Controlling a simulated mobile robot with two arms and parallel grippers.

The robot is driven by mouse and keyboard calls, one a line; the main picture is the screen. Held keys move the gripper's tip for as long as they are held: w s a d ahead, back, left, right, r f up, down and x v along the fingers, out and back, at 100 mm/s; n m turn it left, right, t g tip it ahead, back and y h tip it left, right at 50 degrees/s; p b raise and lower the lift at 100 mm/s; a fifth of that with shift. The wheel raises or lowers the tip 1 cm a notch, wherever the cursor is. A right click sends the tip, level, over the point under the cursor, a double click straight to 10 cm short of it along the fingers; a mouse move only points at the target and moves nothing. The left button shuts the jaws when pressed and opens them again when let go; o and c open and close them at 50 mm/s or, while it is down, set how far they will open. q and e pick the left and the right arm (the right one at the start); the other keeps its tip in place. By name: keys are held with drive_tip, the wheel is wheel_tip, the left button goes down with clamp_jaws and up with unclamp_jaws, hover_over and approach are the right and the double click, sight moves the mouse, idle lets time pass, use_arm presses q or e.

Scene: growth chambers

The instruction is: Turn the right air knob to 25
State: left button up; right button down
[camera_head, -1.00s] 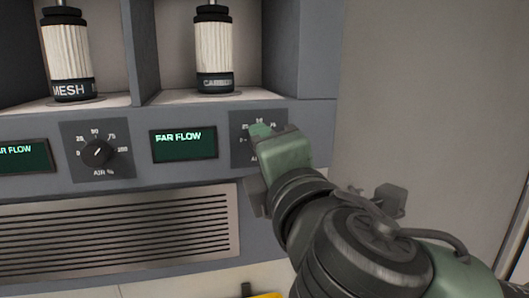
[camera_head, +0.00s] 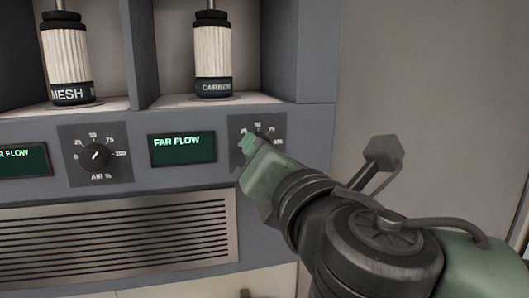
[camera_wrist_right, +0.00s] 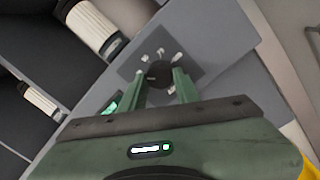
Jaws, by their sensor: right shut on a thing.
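The right air knob (camera_wrist_right: 160,73) is a dark round knob on a grey dial plate (camera_head: 271,126). In the head view the plate's upper marks show and my right gripper covers most of the knob. My right gripper (camera_wrist_right: 161,84) is shut on the knob, a green finger on each side of it in the wrist view. The wrist camera is tilted relative to the panel. The knob's pointer is hidden, so its setting cannot be read. My left gripper is not in view.
The left air knob (camera_head: 94,156) sits on its own dial. A display reading FAR FLOW (camera_head: 182,148) lies between the dials. Above stand a MESH canister (camera_head: 67,60) and a CARBON canister (camera_head: 213,55). A vent grille (camera_head: 120,235) is below; a plain wall (camera_head: 430,90) is right.

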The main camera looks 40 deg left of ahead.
drive_tip(key=shift+f, duration=0.15)
idle(0.3)
drive_tip(key=c, duration=1)
unclamp_jaws()
drive_tip(key=shift+c, duration=0.2)
drive_tip(key=b+v, duration=0.3)
drive_tip(key=v, duration=0.4)
drive_tip(key=shift+s+d, duration=0.3)
